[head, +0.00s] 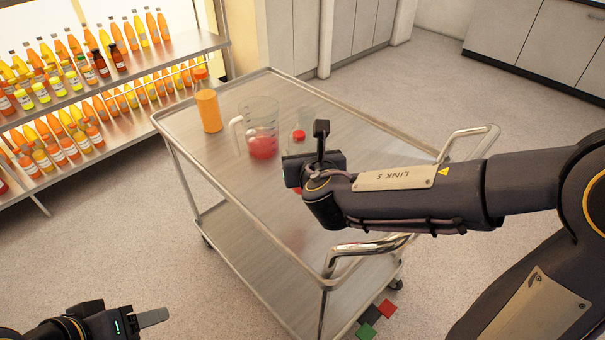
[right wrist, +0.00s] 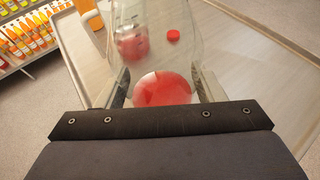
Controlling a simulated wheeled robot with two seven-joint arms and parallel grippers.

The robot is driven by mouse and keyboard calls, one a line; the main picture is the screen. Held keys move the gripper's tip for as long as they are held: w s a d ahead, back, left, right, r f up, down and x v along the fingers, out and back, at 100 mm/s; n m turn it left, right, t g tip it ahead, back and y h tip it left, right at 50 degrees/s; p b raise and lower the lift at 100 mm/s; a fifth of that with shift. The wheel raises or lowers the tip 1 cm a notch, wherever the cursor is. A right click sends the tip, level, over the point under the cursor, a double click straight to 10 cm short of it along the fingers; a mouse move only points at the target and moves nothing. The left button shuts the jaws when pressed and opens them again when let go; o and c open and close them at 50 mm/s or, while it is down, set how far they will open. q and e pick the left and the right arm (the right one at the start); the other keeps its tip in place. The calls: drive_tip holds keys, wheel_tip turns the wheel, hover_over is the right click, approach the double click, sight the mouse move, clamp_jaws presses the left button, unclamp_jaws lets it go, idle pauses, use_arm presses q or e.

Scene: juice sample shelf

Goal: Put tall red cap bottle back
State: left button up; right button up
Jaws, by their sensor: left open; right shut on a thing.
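My right gripper (head: 308,160) is over the cart top. In the right wrist view, its fingers (right wrist: 162,88) are shut on a clear container with red liquid (right wrist: 162,90) low in it. In the head view the gripper hides most of this container. A small red cap (head: 298,135) shows beside the gripper; it also shows in the wrist view (right wrist: 173,35). An orange bottle with a red-orange cap (head: 208,110) stands upright at the cart's far left corner. My left gripper (head: 152,317) is open and empty at the lower left, away from the cart.
A clear jug with red liquid (head: 262,143) stands on the cart (head: 225,165) between the orange bottle and my right gripper. A shelf (head: 140,70) at the left holds rows of juice bottles. Coloured tiles (head: 370,315) lie on the floor. The cart's near left top is clear.

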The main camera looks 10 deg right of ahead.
drive_tip(key=w+f, duration=0.1)
drive_tip(key=f, duration=0.1)
drive_tip(key=w+f, duration=0.2)
drive_tip(key=shift+w+f+b, duration=0.1)
drive_tip(key=shift+w+b, duration=0.05)
drive_tip(key=shift+b, duration=0.2)
drive_tip(key=shift+w+f+b, duration=0.2)
drive_tip(key=shift+f+b, duration=0.05)
drive_tip(key=shift+f, duration=0.7)
drive_tip(key=shift+w+f+b, duration=0.15)
drive_tip(key=shift+f+b, duration=0.1)
drive_tip(key=shift+f, duration=0.7)
drive_tip(key=shift+f, duration=0.25)
drive_tip(key=o, duration=1.6)
drive_tip(key=shift+o, duration=0.2)
drive_tip(key=shift+r, duration=0.15)
drive_tip(key=v, duration=1.2)
drive_tip(key=shift+p, duration=0.4)
drive_tip(key=shift+r, duration=0.15)
